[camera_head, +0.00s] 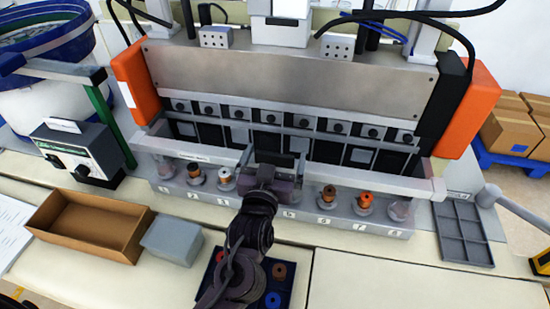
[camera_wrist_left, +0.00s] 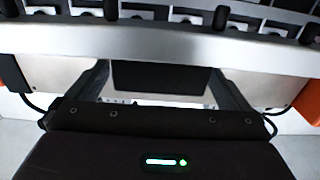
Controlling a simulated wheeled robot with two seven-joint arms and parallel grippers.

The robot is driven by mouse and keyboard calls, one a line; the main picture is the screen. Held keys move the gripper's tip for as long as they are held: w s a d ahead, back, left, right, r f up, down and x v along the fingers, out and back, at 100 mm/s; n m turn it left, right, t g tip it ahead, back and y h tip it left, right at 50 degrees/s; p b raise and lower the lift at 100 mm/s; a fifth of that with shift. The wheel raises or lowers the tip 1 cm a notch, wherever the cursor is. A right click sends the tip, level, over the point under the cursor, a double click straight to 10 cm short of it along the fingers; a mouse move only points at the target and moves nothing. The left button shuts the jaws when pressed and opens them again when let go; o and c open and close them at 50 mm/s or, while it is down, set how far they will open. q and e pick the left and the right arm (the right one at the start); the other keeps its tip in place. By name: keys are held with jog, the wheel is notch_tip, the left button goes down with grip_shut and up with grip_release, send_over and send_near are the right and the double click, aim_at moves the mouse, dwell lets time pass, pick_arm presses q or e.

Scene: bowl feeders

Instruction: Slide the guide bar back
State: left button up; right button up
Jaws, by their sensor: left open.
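The guide bar (camera_head: 370,181) is a long pale metal bar across the front of the machine, above the row of numbered stations. My left gripper (camera_head: 277,160) is at the middle of the bar and hides part of it. In the left wrist view the bar (camera_wrist_left: 160,42) crosses the upper part of the picture. There the two fingers of my left gripper (camera_wrist_left: 160,72) are spread apart, with their tips at the bar's lower edge. Nothing shows held between them. I cannot tell whether they touch the bar. My right gripper is not in view.
Spools stand at the numbered stations, such as a copper one (camera_head: 328,195). A dark blue tray (camera_head: 290,295) with rings lies under my arm. A cardboard box (camera_head: 90,228), a grey box (camera_head: 172,243) and a control unit (camera_head: 80,150) are left; a grey divided tray (camera_head: 462,235) is right.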

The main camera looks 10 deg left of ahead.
pick_arm(q)
jog(key=shift+w+r, duration=0.1)
jog(key=c, duration=0.5)
jog(key=shift+c, duration=1.2)
jog(key=c, duration=0.6)
jog(key=shift+o, duration=0.2)
jog(key=w+b, duration=0.1)
jog(key=w, duration=0.8)
jog(key=shift+r, duration=0.15)
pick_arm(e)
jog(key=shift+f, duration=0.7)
pick_arm(q)
jog(key=o, duration=1.1)
jog(key=shift+w, duration=0.1)
jog(key=shift+o, duration=1)
jog(key=shift+w, duration=0.2)
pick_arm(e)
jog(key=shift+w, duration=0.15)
